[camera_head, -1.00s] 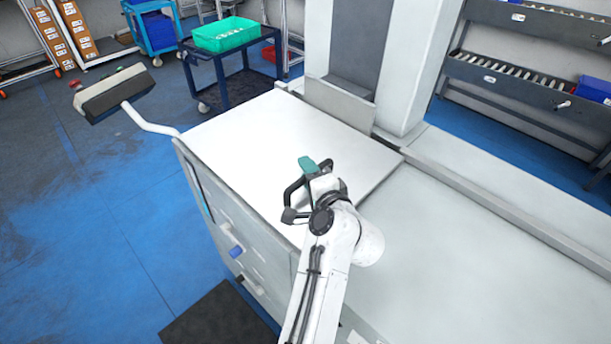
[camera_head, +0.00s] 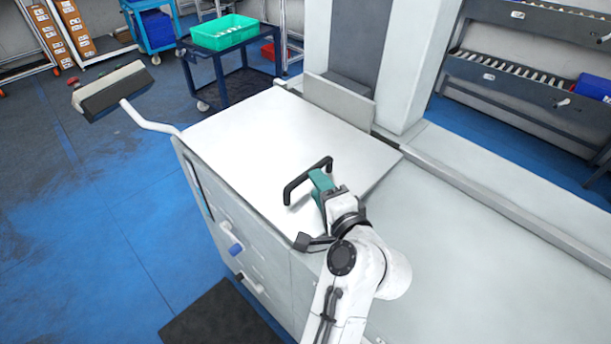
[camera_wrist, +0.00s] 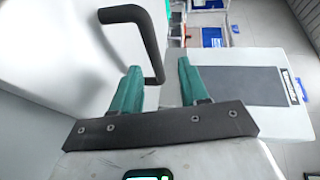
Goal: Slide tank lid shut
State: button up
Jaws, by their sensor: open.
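The tank lid (camera_head: 250,135) is a flat white panel lying on the left part of the long grey-white machine. Its right edge borders a light grey surface (camera_head: 460,240); I cannot tell whether that is open tank. A black bar handle (camera_head: 296,187) stands near the lid's front right edge. My gripper (camera_head: 318,176), with teal fingers, is open and empty right at the handle, on its near right side. In the wrist view the handle (camera_wrist: 151,38) rises beyond the parted fingers, its lower end showing between them. Whether they touch it is unclear.
A tall white column (camera_head: 405,70) with a grey panel rises behind the lid. A monitor on a bent arm (camera_head: 112,92) stands off the left side. A dark cart with a green crate (camera_head: 224,32) is behind. Blue floor is clear at left.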

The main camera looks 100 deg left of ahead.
jog(key=shift+v, duration=1.85)
jog(key=shift+s+r, duration=0.1)
